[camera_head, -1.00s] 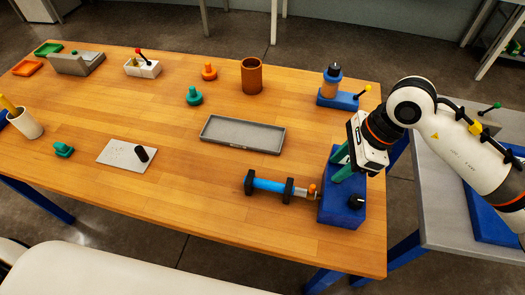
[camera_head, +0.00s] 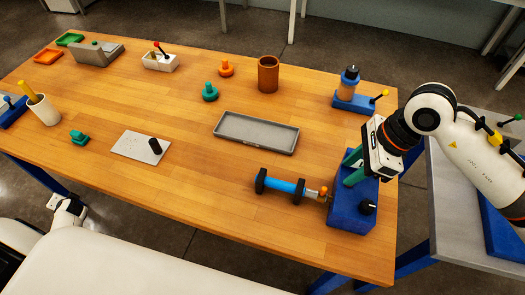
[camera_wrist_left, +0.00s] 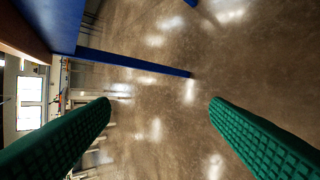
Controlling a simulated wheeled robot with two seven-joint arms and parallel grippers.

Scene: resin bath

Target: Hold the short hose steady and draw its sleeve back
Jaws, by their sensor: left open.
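The short blue hose (camera_head: 281,186) lies across the table at the front right, with black collars around it. A small orange and metal fitting (camera_head: 316,193) is at its right end, beside a blue box (camera_head: 350,209) with a black knob. I cannot tell clearly which part is the sleeve. My right gripper (camera_head: 347,170) has its green fingers apart above the blue box's back left part, right of the hose and not touching it. My left gripper (camera_wrist_left: 160,105) is open and empty, with only floor between its fingers in the left wrist view.
A grey tray (camera_head: 256,143) lies behind the hose. A blue stand with a bottle (camera_head: 350,76) and a brown cup (camera_head: 268,74) are farther back. A white plate with a black peg (camera_head: 140,147) lies left. The wood between plate and hose is clear.

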